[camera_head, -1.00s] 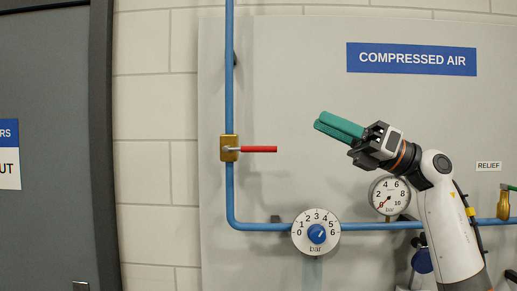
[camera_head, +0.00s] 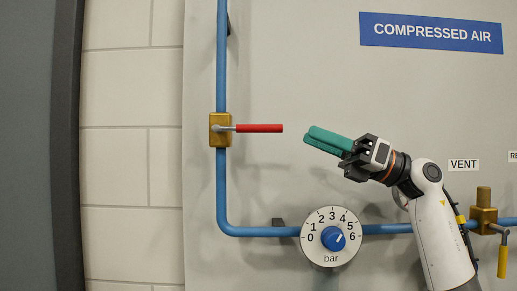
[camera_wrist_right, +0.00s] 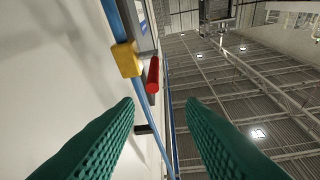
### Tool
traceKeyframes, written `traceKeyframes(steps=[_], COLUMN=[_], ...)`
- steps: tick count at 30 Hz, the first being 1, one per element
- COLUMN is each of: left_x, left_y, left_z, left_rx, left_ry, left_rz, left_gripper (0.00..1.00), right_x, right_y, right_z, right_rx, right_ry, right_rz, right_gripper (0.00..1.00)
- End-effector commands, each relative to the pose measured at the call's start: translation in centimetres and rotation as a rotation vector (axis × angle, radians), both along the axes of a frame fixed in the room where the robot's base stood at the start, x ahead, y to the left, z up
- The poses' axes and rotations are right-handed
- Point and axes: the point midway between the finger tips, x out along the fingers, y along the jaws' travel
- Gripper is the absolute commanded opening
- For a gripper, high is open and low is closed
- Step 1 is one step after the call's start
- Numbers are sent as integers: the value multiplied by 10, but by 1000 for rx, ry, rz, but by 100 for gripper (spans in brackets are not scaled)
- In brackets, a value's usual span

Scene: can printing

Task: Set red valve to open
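The red valve has a brass body (camera_head: 220,130) on a vertical blue pipe. Its red lever (camera_head: 258,128) points right, level and crosswise to the pipe. In the right wrist view the red lever (camera_wrist_right: 152,75) shows ahead of the fingers, nearly end-on, beside the yellow-brass body (camera_wrist_right: 127,59). My right gripper (camera_head: 308,137) has green fingers pointing left, just right of the lever's tip and slightly lower, with a small gap in the picture. In the wrist view its fingers (camera_wrist_right: 160,115) are apart with nothing between them. My left gripper is in neither view.
A dial (camera_head: 331,237) marked 0 to 6 bar sits on the lower horizontal pipe (camera_head: 263,231). A brass valve with a yellow lever (camera_head: 503,260) is at the right, near a VENT label (camera_head: 463,165). A COMPRESSED AIR sign (camera_head: 431,32) is above. The panel around the red lever is clear.

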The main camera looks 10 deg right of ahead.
Motion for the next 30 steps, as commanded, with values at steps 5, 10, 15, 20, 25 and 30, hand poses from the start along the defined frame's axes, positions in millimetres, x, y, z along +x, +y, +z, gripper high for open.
traceKeyframes(steps=[5, 10, 15, 20, 25, 30], left_x=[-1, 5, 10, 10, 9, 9], left_y=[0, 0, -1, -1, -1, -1], left_z=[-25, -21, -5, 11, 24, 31], left_rx=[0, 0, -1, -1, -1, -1], left_ry=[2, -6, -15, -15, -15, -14], left_rz=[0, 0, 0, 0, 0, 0], left_gripper=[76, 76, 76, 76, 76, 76], right_x=[0, 2, 8, 17, 24, 30], right_y=[0, 6, 30, 60, 87, 103], right_z=[-25, -21, -8, 6, 16, 20], right_rx=[0, -1, 1, 1, 1, 0], right_ry=[0, 0, 0, 0, 1, 2], right_rz=[0, 1, 4, 4, 3, 2], right_gripper=[36, 36, 36, 36, 36, 36])
